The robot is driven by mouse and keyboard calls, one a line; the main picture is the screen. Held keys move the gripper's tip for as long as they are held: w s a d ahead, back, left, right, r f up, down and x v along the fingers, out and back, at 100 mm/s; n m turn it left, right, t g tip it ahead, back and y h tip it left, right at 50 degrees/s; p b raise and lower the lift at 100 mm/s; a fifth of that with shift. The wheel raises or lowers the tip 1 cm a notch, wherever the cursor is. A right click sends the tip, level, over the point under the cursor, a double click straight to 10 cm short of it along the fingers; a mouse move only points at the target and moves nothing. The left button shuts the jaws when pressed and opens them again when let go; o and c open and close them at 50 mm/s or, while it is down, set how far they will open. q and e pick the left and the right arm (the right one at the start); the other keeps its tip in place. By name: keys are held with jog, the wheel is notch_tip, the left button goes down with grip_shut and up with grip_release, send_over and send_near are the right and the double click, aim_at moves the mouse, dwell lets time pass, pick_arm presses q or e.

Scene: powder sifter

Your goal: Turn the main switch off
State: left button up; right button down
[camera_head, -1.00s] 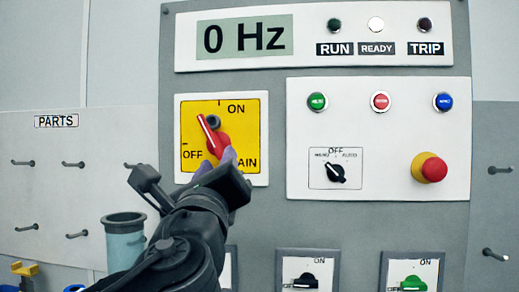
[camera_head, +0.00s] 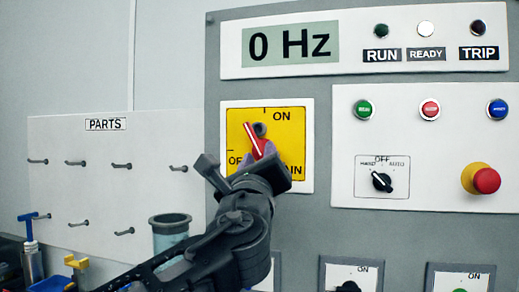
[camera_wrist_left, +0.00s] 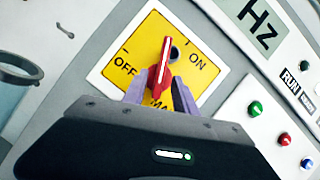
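The main switch (camera_head: 257,142) is a red handle on a yellow plate (camera_head: 240,120) marked ON at the upper right and OFF at the left. Its white-marked end points up and to the left in the head view. It also shows upright in the left wrist view (camera_wrist_left: 161,68), between the OFF and ON marks. My left gripper (camera_wrist_left: 160,92) has its two purple fingers apart, one on each side of the red handle's lower part. Contact with the handle is unclear. In the head view the left gripper (camera_head: 257,160) hides part of the plate. My right gripper is not in view.
A display (camera_head: 290,42) reads 0 Hz above. To the right are push buttons, a small black selector (camera_head: 382,182) and a red emergency stop (camera_head: 486,181). A parts board (camera_head: 110,190) with hooks and a bluish cylinder (camera_head: 170,226) are at the left.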

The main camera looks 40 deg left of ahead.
pick_arm(q)
jog(key=shift+w+a+r, duration=0.15)
jog(key=shift+w+a, duration=0.15)
jog(key=shift+w, duration=0.15)
jog(key=shift+c, duration=0.2)
grip_shut()
